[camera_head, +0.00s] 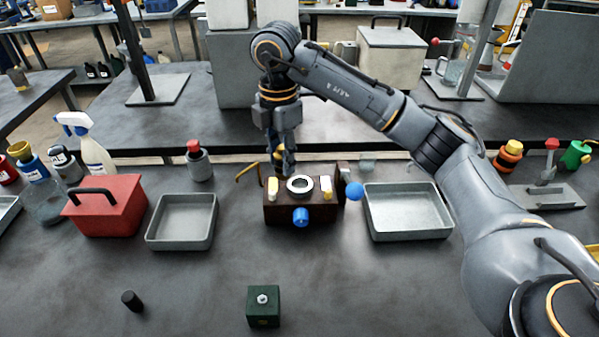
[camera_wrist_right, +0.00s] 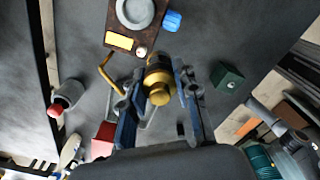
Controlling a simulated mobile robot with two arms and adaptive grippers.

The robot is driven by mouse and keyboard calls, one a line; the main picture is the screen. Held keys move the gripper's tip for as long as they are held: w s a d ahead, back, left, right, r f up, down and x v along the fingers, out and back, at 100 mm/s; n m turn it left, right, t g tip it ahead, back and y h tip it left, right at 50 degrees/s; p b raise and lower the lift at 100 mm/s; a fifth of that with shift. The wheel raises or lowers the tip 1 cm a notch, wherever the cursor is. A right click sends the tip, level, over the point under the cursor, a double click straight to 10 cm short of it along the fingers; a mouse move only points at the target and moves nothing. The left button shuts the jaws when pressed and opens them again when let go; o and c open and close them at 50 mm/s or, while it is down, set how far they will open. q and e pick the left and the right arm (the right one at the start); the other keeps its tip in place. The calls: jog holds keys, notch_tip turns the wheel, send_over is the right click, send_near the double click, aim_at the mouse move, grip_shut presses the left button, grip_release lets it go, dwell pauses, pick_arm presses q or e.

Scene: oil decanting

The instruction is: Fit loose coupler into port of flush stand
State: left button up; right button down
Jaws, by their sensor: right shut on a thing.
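The flush stand appears to be the dark brown block (camera_head: 288,214) in the middle of the bench, with a pale ring (camera_head: 300,185) around a dark opening on top and a blue knob in front. It also shows at the top of the right wrist view (camera_wrist_right: 152,38). My right gripper (camera_head: 283,166) points down just behind the stand. It is shut on a brass coupler (camera_wrist_right: 159,82), which sits between its fingers and shows only partly in the head view (camera_head: 278,155). The coupler is apart from the ring. My left gripper is not in view.
Grey trays stand left (camera_head: 181,222) and right (camera_head: 408,212) of the stand. A bent yellow rod (camera_head: 246,171) is close by on its left. A red box (camera_head: 106,206), a green block (camera_head: 263,306) and a black cylinder (camera_head: 132,300) stand on the bench. The front middle is mostly clear.

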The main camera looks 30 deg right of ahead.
jog(key=w+d+f, duration=0.1)
jog(key=f, duration=0.1)
jog(key=w+d+f+p, duration=0.1)
jog(key=d+f, duration=0.1)
jog(key=w+d+f, duration=0.1)
jog(key=d+f, duration=0.1)
jog(key=shift+w+d+p, duration=0.15)
jog(key=shift+d+p, duration=0.1)
jog(key=shift+p, duration=0.05)
jog(key=f, duration=0.1)
jog(key=f+p, duration=0.1)
jog(key=f, duration=0.1)
jog(key=shift+w+d+f+p, duration=0.1)
jog(key=shift+d+f+p, duration=0.15)
jog(key=shift+f+p, duration=0.1)
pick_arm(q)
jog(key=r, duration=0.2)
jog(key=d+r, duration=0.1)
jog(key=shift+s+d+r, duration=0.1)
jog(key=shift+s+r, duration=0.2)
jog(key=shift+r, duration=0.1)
pick_arm(e)
jog(key=shift+f, duration=0.2)
jog(key=c, duration=1)
grip_release()
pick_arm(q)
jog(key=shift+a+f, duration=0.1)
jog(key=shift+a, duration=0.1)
